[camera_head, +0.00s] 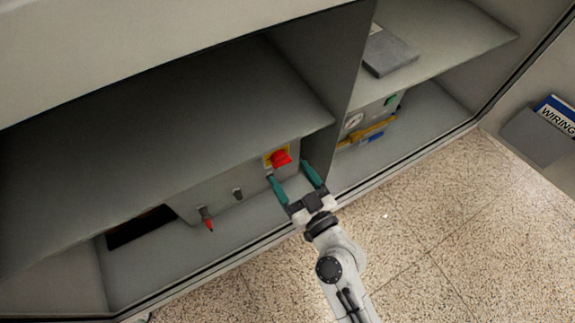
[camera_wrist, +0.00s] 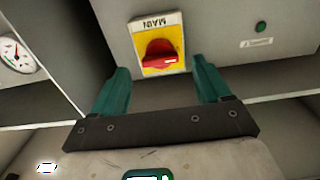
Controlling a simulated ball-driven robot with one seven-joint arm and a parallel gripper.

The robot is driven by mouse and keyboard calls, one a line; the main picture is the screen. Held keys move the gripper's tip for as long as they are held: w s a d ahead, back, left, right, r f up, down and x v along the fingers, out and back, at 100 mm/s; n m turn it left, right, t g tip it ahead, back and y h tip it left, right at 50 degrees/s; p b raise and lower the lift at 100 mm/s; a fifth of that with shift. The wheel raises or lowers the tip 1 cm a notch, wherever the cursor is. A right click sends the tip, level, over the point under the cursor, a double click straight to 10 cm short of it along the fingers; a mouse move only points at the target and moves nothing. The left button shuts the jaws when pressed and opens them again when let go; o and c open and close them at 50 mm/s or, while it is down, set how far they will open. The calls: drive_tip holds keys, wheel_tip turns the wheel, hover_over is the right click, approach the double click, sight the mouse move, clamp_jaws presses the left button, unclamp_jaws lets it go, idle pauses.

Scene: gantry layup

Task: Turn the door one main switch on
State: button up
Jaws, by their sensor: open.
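The main switch is a red rotary handle (camera_head: 280,158) on a yellow plate, mounted on a grey box in the lower left compartment. In the wrist view the red handle (camera_wrist: 159,54) sits on the yellow plate (camera_wrist: 147,24), which carries the word MAIN upside down. The handle's long side looks roughly level there. My gripper (camera_head: 294,177) is open, with teal fingers pointing towards the box. In the wrist view the gripper (camera_wrist: 163,80) has its fingers either side of the handle's column, apart from it, with nothing between them.
A shelf (camera_head: 160,140) overhangs the box. An upright divider (camera_head: 340,100) stands just right of my gripper. A gauge (camera_wrist: 16,54) is beyond the divider. Speckled floor (camera_head: 450,220) is clear.

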sight(281, 160)
drive_tip(key=shift+x, duration=1.4)
drive_tip(key=c, duration=1)
